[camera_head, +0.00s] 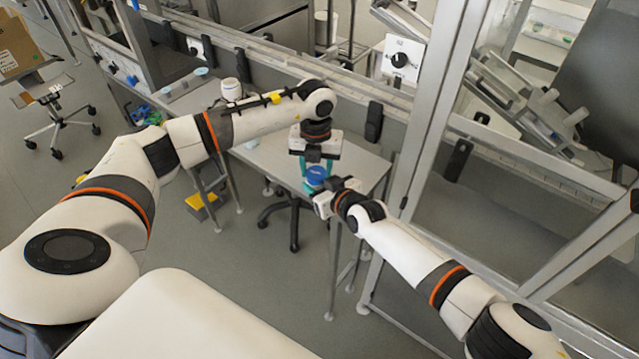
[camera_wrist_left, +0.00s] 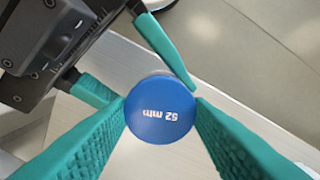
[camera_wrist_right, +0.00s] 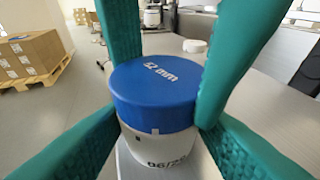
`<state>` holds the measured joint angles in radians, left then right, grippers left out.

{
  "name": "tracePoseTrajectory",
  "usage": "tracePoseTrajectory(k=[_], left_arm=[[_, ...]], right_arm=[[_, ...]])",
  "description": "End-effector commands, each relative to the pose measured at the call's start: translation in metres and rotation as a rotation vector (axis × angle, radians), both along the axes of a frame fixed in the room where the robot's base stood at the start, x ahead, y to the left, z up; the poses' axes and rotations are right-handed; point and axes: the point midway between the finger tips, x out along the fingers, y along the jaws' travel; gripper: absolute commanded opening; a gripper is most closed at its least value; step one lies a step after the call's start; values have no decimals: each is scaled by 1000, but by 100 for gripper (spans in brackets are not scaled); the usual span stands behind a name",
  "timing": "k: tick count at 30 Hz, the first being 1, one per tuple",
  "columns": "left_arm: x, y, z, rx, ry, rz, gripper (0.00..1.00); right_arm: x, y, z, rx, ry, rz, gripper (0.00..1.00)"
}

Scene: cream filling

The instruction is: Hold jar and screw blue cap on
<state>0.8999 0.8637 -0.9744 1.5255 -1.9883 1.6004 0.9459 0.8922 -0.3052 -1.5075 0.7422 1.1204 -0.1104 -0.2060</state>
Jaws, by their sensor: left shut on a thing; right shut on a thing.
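The blue cap (camera_wrist_left: 160,112), marked 52 mm, sits on top of the white jar (camera_wrist_right: 165,152) in the right wrist view. The cap also shows in the head view (camera_head: 316,173). My left gripper (camera_head: 315,152) comes down from above, its teal fingers shut on opposite sides of the cap. My right gripper (camera_head: 322,192) reaches in from the side, shut on the jar just below the cap. The jar stands about upright, with dark print low on its side. The jar is mostly hidden under the cap in the left wrist view. Whether the threads are engaged cannot be told.
A light table (camera_head: 265,160) lies beneath and behind the grippers. A white container (camera_head: 232,88) stands on its far left, with a small white round lid or jar (camera_wrist_right: 194,46) in the right wrist view. A metal-framed partition (camera_head: 425,120) stands close on the right.

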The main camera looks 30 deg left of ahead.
Motion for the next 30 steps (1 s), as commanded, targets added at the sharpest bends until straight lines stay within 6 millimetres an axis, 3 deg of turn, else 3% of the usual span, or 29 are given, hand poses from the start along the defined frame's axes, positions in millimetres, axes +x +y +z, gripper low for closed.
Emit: tracePoseTrajectory(k=[9,22,23,27,30], left_arm=[[0,0,0,1,0,-421,3],[0,0,0,1,1,-522,3],[0,0,0,1,0,-540,46],[0,0,0,0,-1,-534,69],[0,0,0,0,0,-533,70]], right_arm=[[0,0,0,-1,0,-1,20],[0,0,0,-1,-1,-1,19],[0,0,0,-1,-1,-1,19],[0,0,0,-1,0,-1,19],[0,0,0,-1,0,-1,19]])
